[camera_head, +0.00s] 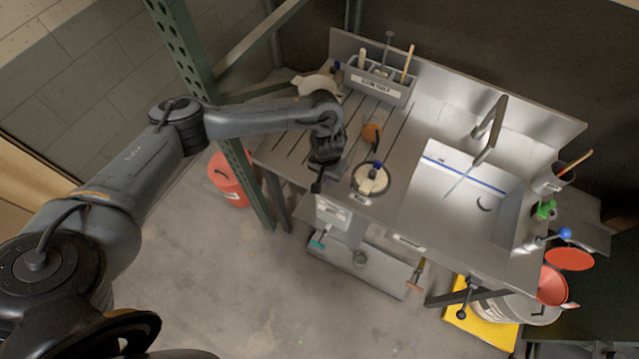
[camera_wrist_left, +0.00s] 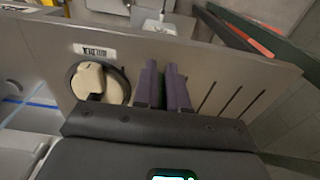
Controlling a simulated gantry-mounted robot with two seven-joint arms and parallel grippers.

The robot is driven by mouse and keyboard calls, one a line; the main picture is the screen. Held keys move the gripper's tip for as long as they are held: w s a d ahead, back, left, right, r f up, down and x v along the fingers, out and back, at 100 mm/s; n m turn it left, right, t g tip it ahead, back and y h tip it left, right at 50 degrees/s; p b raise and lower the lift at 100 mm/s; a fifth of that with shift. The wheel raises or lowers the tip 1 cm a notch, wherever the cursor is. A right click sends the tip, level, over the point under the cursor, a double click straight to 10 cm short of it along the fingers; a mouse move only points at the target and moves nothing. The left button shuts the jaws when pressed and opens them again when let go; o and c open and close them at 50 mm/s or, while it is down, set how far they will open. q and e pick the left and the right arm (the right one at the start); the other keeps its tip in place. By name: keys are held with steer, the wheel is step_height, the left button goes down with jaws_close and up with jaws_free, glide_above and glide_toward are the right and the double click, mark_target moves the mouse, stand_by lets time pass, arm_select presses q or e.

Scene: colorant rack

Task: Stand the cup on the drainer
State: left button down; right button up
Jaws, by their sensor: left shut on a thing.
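My left gripper (camera_head: 322,172) is over the front of the ribbed drainer (camera_head: 385,118), left of the round opening. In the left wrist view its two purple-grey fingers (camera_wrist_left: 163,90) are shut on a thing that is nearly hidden. The drainer's dark grooves (camera_wrist_left: 228,92) show right of the fingers. An orange-brown item (camera_head: 372,133) rests on the drainer, right of the gripper; its shape is unclear.
A round opening (camera_head: 370,180) with a beige, blue-topped item lies right of the gripper. A grey tool caddy (camera_head: 378,82) stands at the back. The sink basin (camera_head: 455,205) and tap (camera_head: 490,130) are further right. A red bucket (camera_head: 232,178) and green post (camera_head: 240,165) stand left.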

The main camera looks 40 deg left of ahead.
arm_select(q)
steer(key=shift+s+a+f, duration=0.25)
steer(key=shift+a+f, duration=0.1)
steer(key=shift+a, duration=0.2)
steer(key=shift+s+a+f, duration=0.2)
steer(key=shift+a+f, duration=0.1)
steer(key=shift+a, duration=0.25)
steer(key=shift+f, duration=2.05)
steer(key=shift+f, duration=0.1)
steer(key=c, duration=1.2)
jaws_free()
